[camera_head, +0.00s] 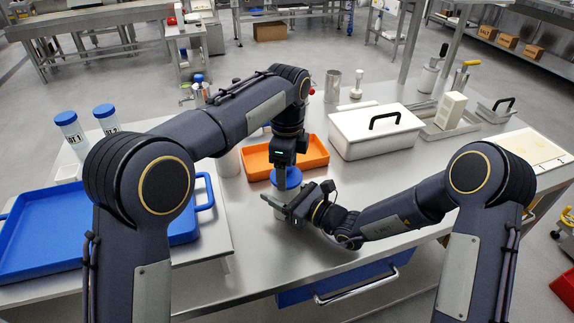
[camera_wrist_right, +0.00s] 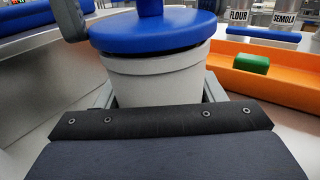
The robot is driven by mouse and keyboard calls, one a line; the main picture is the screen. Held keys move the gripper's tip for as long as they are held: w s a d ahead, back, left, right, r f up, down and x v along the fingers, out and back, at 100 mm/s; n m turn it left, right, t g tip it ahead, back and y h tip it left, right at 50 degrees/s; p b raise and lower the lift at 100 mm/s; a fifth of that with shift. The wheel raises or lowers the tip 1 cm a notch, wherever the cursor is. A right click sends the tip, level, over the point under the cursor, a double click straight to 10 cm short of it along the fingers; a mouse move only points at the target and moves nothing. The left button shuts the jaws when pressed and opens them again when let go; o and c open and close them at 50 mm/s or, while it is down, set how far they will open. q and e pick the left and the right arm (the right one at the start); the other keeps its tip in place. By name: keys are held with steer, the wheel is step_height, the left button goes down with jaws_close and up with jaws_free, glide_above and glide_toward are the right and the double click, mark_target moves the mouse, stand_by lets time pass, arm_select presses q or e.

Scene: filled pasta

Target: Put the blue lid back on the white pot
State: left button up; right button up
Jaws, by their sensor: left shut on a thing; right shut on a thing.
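The white pot (camera_wrist_right: 155,82) stands upright between the fingers of my right gripper (camera_head: 280,205), which is shut on its side. In the head view only a little of the pot (camera_head: 281,215) shows beside that gripper. The blue lid (camera_wrist_right: 155,33) is over the pot's mouth, close to the rim, with a dark shadow under its edge; I cannot tell whether it is fully seated. In the head view the lid (camera_head: 294,179) is partly hidden by my left gripper (camera_head: 281,178), which points down from above and is shut on it.
An orange tray (camera_head: 315,162) lies just behind the pot, with a green block (camera_wrist_right: 251,63) in it. A blue tray (camera_head: 40,265) is at the left. A white box with a black handle (camera_head: 375,145) stands at the back right. The table front is clear.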

arm_select(q)
steer(key=shift+f, duration=0.2)
steer(key=o, duration=1)
step_height(320, 180, up, 12)
steer(key=shift+f, duration=0.1)
arm_select(e)
steer(key=o, duration=1.5)
steer(key=shift+d, duration=0.1)
